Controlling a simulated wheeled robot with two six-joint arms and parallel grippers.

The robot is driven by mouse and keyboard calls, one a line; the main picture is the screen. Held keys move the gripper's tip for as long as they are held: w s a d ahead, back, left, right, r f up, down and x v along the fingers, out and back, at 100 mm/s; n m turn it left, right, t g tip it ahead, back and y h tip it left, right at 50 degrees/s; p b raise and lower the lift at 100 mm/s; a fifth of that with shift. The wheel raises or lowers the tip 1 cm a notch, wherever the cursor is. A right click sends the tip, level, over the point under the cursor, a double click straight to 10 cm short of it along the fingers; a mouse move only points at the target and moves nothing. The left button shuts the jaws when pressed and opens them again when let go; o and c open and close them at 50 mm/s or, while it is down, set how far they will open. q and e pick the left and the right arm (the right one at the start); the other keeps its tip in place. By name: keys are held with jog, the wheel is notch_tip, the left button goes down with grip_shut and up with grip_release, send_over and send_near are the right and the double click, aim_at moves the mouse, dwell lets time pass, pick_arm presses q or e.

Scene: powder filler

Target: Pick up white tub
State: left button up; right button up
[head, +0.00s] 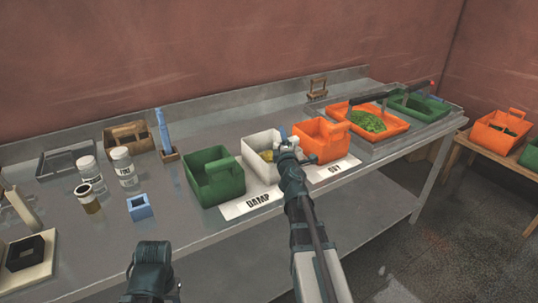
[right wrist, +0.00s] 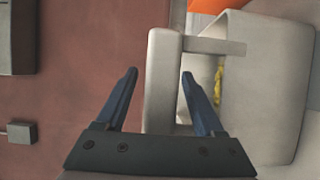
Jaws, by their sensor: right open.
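The white tub (head: 250,150) stands on the metal bench between a green tub and an orange tub, with something yellow inside. In the right wrist view its pale body (right wrist: 275,90) is at the right, with its handle (right wrist: 162,80) beside it. My right gripper (head: 284,137) is at the tub's right side in the head view and hides part of it. In the right wrist view my right gripper (right wrist: 159,72) is open, its blue fingers apart with the handle bar between them in the picture. I cannot tell whether they touch it. My left fingers do not show.
The green tub (head: 208,182) and orange tub (head: 323,150) stand close on either side. DAMP and DRY labels lie in front. Jars (head: 124,165) and a blue box (head: 139,207) stand left. An orange tray (head: 345,112) holds green stuff at right.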

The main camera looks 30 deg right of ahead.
jog(key=shift+w+d, duration=0.25)
jog(key=shift+w, duration=0.2)
jog(key=shift+s, duration=0.1)
jog(key=shift+c, duration=0.9)
grip_shut()
